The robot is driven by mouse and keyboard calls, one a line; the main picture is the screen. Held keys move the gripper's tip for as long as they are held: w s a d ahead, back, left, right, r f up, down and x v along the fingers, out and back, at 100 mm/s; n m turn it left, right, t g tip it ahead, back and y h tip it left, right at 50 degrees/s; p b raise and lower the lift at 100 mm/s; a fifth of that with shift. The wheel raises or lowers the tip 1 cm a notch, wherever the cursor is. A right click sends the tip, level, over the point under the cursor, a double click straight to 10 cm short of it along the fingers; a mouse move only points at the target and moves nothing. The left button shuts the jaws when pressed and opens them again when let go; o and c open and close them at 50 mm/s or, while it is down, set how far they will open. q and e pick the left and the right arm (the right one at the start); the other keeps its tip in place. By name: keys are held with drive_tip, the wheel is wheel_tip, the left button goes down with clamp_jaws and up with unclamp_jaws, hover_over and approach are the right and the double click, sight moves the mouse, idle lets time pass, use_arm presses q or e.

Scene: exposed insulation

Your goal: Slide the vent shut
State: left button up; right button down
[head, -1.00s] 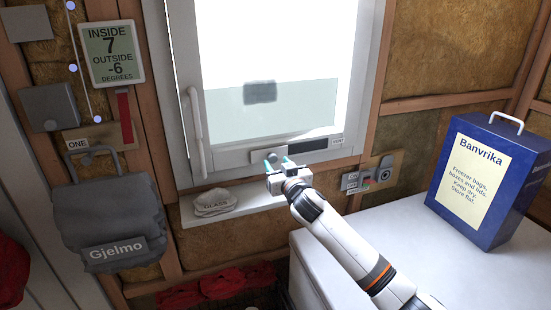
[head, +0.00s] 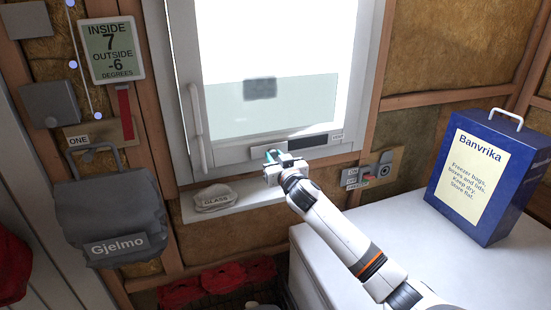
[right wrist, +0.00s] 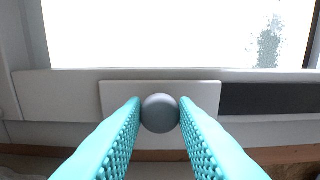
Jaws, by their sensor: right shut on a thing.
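The vent is a strip in the bottom rail of the window frame, with a pale sliding cover (right wrist: 116,92) on the left and a dark open slot (head: 308,144) to its right. The slot also shows in the right wrist view (right wrist: 268,98). A round grey knob (right wrist: 160,113) stands out from the cover. My right gripper (head: 272,156) is at the cover, and its teal fingers (right wrist: 160,118) close on the knob from both sides. In the head view the gripper hides the knob. My left gripper is not in view.
A bag marked GLASS (head: 214,197) lies on the sill below left. A switch panel (head: 374,174) is on the wall to the right. A blue Banvrika box (head: 490,180) stands on the white chest (head: 410,235). The window handle (head: 195,125) is at left.

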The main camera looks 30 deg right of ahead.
sight(286, 147)
drive_tip(key=d, duration=0.2)
drive_tip(key=s+d, duration=0.1)
drive_tip(key=d, duration=0.1)
drive_tip(key=shift+d, duration=0.4)
drive_tip(key=c, duration=1.5)
unclamp_jaws()
drive_tip(key=o, duration=0.3)
drive_tip(key=shift+o, duration=0.2)
drive_tip(key=shift+s+d, duration=0.1)
drive_tip(key=shift+d, duration=0.05)
